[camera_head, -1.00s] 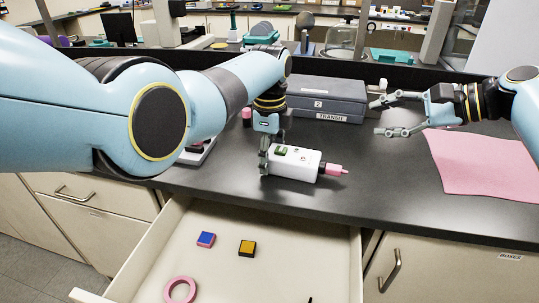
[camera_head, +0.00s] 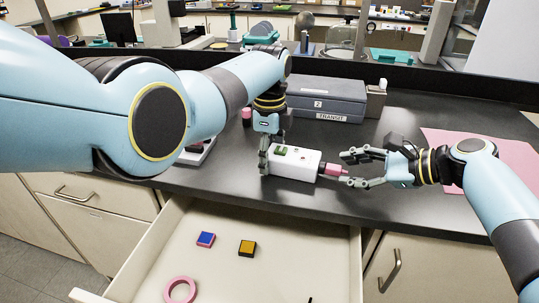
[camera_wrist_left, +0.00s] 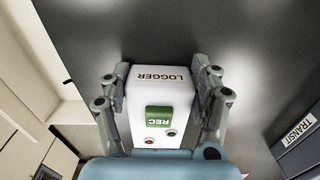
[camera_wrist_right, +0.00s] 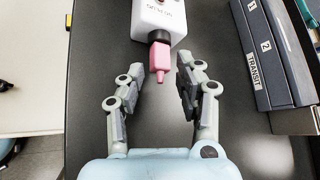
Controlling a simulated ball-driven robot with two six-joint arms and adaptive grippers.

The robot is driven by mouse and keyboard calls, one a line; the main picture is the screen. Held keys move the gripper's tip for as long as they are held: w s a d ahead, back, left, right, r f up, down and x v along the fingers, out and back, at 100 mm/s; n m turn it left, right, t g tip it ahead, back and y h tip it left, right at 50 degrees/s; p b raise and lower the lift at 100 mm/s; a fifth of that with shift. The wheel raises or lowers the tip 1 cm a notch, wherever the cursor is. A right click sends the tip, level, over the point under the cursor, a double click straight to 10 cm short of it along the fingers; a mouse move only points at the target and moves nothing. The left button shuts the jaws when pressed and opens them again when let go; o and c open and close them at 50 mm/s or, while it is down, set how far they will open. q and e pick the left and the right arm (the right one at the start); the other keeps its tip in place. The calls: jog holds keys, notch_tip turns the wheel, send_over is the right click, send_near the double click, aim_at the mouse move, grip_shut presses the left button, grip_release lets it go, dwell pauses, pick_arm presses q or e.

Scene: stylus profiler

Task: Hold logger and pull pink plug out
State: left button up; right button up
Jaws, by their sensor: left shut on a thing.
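The white logger (camera_head: 295,164) lies on the dark bench top near its front edge. It has a green REC button (camera_wrist_left: 160,116). My left gripper (camera_head: 266,160) is shut on the logger's left end, one finger on each side, as the left wrist view shows. The pink plug (camera_head: 332,169) sits in the logger's right end; it also shows in the right wrist view (camera_wrist_right: 159,60). My right gripper (camera_head: 348,168) is open, its fingertips around the plug's outer end with gaps on both sides, not touching it in the right wrist view (camera_wrist_right: 160,85).
A pink mat (camera_head: 510,160) lies at the right. Below, an open drawer (camera_head: 330,250) holds a blue block (camera_head: 206,239), a yellow block (camera_head: 247,248) and a pink ring (camera_head: 180,291).

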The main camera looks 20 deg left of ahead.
aim_at(330, 169)
jog(key=shift+x, duration=1.45)
grip_shut()
